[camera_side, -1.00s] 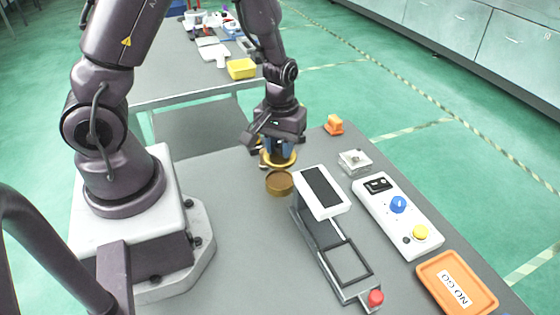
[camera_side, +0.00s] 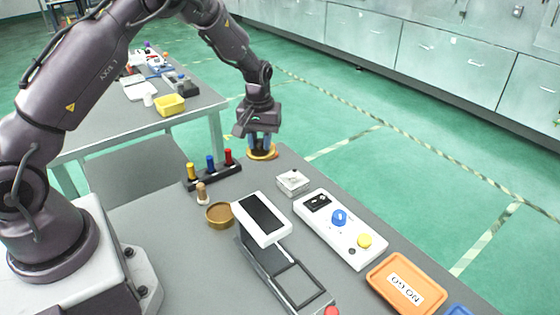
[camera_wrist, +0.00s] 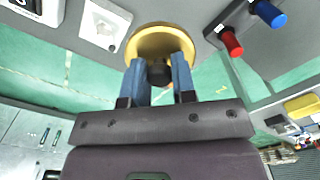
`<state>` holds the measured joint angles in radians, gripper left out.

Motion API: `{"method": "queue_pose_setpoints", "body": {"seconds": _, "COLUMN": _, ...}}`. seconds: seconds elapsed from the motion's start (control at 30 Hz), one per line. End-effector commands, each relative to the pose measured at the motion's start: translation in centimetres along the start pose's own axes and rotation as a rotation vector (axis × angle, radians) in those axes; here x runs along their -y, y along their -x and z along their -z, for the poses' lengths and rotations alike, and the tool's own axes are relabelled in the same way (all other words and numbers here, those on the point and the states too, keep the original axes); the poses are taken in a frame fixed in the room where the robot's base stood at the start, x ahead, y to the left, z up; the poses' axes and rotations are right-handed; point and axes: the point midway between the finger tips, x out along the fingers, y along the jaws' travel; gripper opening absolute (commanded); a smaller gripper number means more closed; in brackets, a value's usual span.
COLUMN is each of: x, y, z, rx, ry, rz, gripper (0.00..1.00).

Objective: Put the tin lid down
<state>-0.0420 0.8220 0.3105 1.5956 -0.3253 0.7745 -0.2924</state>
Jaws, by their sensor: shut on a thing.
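My gripper (camera_side: 262,146) is shut on the dark knob (camera_wrist: 158,72) of the gold tin lid, with a blue finger on each side of it. The round lid (camera_side: 263,155) is at the far corner of the grey table in the side view, and it fills the top middle of the wrist view (camera_wrist: 150,33). I cannot tell whether it touches the table. The open round tin (camera_side: 219,222), brown with a golden inside, stands on the table nearer the camera, apart from the lid.
A rack with yellow, blue and red pegs (camera_side: 228,157) stands left of the lid; a wooden peg (camera_side: 202,194) is beside the tin. A small clear-topped box (camera_side: 293,182), a white control panel (camera_side: 352,242), a scanner-like device (camera_side: 262,219) and an orange NO GO tray (camera_side: 378,277) lie nearer.

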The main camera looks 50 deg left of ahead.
Motion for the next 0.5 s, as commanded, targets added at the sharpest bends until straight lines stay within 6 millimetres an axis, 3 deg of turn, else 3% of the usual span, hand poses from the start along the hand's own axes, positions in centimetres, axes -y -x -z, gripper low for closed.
{"method": "queue_pose_setpoints", "body": {"seconds": 0.3, "x": -2.7, "y": -4.8, "z": 4.8, "rx": 0.001, "ry": -0.001, "rz": 0.002, "gripper": 0.02}}
{"method": "queue_pose_setpoints", "body": {"seconds": 0.5, "x": -3.5, "y": -6.5, "z": 6.0, "rx": 0.000, "ry": 0.001, "rz": 0.000, "gripper": 0.02}}
